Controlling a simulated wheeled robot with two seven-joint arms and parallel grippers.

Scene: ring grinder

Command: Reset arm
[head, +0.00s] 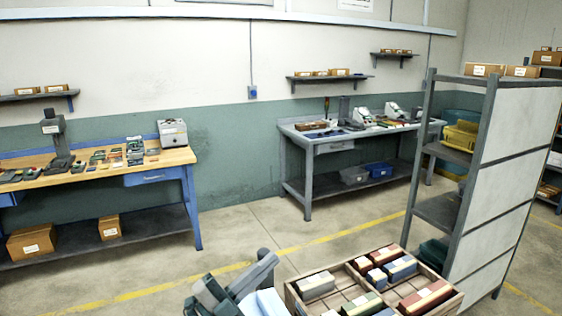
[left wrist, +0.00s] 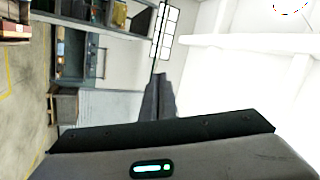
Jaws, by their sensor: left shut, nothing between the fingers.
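My left gripper (head: 258,270) shows at the bottom centre of the head view, its dark grey fingers pointing up and to the right. In the left wrist view the gripper (left wrist: 158,95) is shut with nothing between its fingers. It is left of the wooden crate (head: 294,296) and appears apart from it. The crate holds several coloured blocks, including red and blue ones. My right gripper does not show.
A grey shelf rack (head: 432,150) stands close on the right. A wooden-topped bench (head: 100,172) with parts is at the left, and a grey workbench (head: 300,137) stands against the back wall. The floor between them is clear.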

